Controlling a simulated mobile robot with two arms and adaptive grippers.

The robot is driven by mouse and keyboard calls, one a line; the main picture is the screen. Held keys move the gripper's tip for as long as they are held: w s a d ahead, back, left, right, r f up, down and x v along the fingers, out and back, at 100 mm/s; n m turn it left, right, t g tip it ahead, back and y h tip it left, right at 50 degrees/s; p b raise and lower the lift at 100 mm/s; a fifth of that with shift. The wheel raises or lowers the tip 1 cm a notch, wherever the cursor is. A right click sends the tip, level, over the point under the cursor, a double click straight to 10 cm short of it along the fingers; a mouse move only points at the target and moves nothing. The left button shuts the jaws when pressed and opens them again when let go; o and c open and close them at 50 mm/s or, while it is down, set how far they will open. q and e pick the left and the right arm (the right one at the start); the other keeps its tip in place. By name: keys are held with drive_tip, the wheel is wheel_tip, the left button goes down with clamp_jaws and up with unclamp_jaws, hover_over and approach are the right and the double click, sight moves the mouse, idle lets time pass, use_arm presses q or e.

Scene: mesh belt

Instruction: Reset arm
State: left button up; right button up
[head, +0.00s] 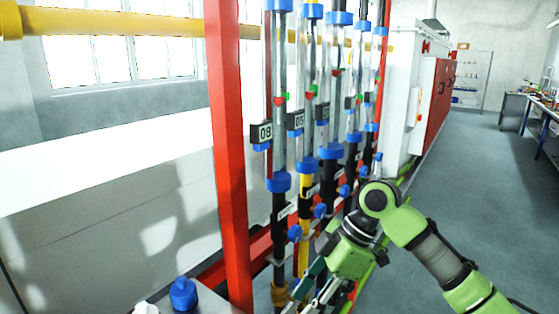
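My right arm comes in from the lower right, green with dark joints. Its gripper (308,292) points down and left at the bottom middle of the head view, in front of the lower part of the tube rack. Its fingers look parted, with nothing seen between them. The fingertips are close to the bottom edge and hard to make out against the pipes. My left arm and gripper are not in view.
Upright clear tubes with blue fittings (279,182) and number tags stand close to my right gripper. A red post (229,150) is left of them. A blue-capped item (183,294) stands at lower left. Grey floor (440,185) is open at right.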

drive_tip(key=s+a+f+m+t, duration=0.1)
drive_tip(key=s+f+m, duration=0.3)
drive_tip(key=f, duration=0.5)
drive_tip(key=s+a+f+m+t, duration=0.1)
drive_tip(key=s+f+m, duration=0.2)
drive_tip(key=s+f, duration=0.45)
drive_tip(key=s+d+f+m+t+h, duration=0.1)
drive_tip(key=s+d+f+m+h, duration=0.3)
drive_tip(key=s+d, duration=0.35)
drive_tip(key=s+d+f+m+t+h, duration=0.1)
drive_tip(key=s+d+f+m+h, duration=0.1)
drive_tip(key=s+d+f+m, duration=0.55)
wheel_tip(320, 180, down, 25)
drive_tip(key=s+d+n+g, duration=0.1)
drive_tip(key=s+d, duration=0.1)
drive_tip(key=s+d+f+g, duration=0.1)
drive_tip(key=s+d+f, duration=0.1)
drive_tip(key=s+f, duration=1.2)
drive_tip(key=s, duration=0.2)
drive_tip(key=shift+s+d+f, duration=0.25)
drive_tip(key=shift+s+d, duration=0.1)
drive_tip(key=shift+s, duration=0.05)
